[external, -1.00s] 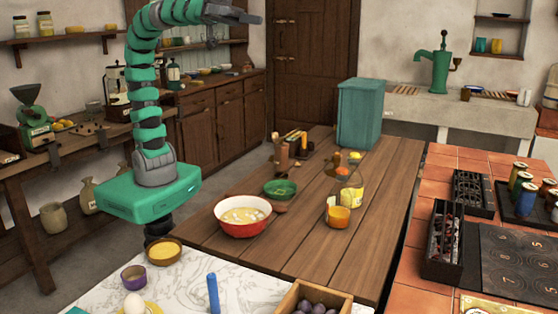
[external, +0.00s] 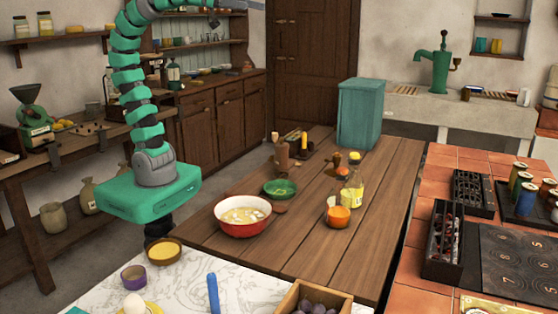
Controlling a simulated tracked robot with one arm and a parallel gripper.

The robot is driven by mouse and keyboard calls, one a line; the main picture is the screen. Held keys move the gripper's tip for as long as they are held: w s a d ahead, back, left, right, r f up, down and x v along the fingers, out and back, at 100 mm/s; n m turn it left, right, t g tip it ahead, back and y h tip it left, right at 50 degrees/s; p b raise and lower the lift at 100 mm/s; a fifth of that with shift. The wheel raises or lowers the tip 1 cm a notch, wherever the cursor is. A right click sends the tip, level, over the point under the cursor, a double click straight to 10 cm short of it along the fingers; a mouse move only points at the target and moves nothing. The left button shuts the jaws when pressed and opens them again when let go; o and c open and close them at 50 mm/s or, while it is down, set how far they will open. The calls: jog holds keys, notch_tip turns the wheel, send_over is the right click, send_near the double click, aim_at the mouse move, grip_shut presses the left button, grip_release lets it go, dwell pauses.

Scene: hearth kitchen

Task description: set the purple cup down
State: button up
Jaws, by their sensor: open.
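The purple cup (external: 133,276) stands upright on the white marble worktop (external: 250,285) at the lower left, apart from my gripper. My gripper (external: 254,4) is at the top edge of the view, mostly cut off by the frame. It is open, high above and far from the cup, and I see nothing held in it.
A bowl of yellow food (external: 164,251), a white egg (external: 134,302), a blue cylinder (external: 213,293) and a wooden box (external: 313,297) are near the cup.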

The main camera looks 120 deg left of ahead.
jog(key=w+d+f+m+g+h+p, duration=0.15)
jog(key=w+d+f+m+g, duration=0.3)
jog(key=d+f, duration=0.75)
jog(key=w+d+f+m+g+h, duration=0.2)
jog(key=w+d+f+m+g, duration=0.25)
jog(key=d+f, duration=0.65)
jog(key=m+g+y, duration=0.2)
jog(key=m+g, duration=0.4)
jog(key=m, duration=0.3)
send_over(134, 272)
jog(key=w, duration=0.2)
notch_tip(134, 272, down, 22)
jog(key=r, duration=0.1)
jog(key=f, duration=0.3)
jog(key=d+f, duration=0.1)
jog(key=f, duration=0.4)
jog(key=shift+w+d+f, duration=0.15)
jog(key=shift+d+f, duration=0.1)
jog(key=shift+f, duration=0.1)
jog(key=shift+f+b, duration=0.75)
jog(key=shift+f, duration=1.85)
jog(key=c, duration=1.1)
